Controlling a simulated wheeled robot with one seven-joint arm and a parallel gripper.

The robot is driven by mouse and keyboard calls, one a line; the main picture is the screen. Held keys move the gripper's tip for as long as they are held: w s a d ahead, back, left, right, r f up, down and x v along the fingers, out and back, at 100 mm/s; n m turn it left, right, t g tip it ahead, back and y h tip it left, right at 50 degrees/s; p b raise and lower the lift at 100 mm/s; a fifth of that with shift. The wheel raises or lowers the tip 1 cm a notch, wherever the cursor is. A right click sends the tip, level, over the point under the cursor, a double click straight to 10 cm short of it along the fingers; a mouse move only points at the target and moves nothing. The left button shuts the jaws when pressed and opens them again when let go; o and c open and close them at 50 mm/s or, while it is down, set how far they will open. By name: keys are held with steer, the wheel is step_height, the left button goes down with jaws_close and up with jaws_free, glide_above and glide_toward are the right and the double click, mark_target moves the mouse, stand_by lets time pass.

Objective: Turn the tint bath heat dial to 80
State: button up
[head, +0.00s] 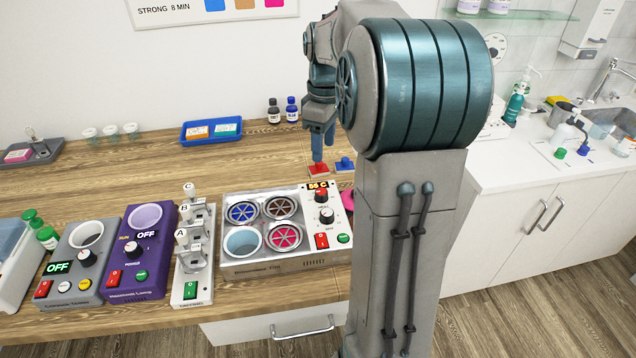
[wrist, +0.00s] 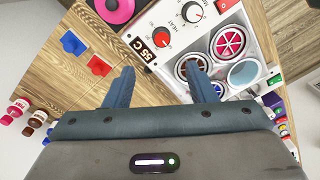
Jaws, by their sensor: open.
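The tint bath (head: 285,265) is a silver box with four wells and a white control panel on its right, seen in the head view. Its display (wrist: 140,45) reads 55 C. A red-centred dial (wrist: 162,40) sits beside the display, and a dark dial with a white pointer (wrist: 192,12) lies further along the panel. The word HEAT is printed between the two; I cannot tell for certain which it labels. Pointer details are too small to read. My gripper (wrist: 160,70) is open and empty, fingers apart, above the wood just behind the panel. The head view shows it (head: 322,150) pointing down.
A toggle stand (head: 193,275), purple unit (head: 155,275) and grey unit (head: 90,285) stand left of the bath. A blue tray (head: 210,140) and small bottles (head: 291,112) are behind.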

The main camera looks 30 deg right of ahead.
mark_target(321, 191)
steer(key=f, duration=1.3)
steer(key=shift+s+a+p, duration=0.2)
steer(key=shift+a+p, duration=0.1)
steer(key=c, duration=1)
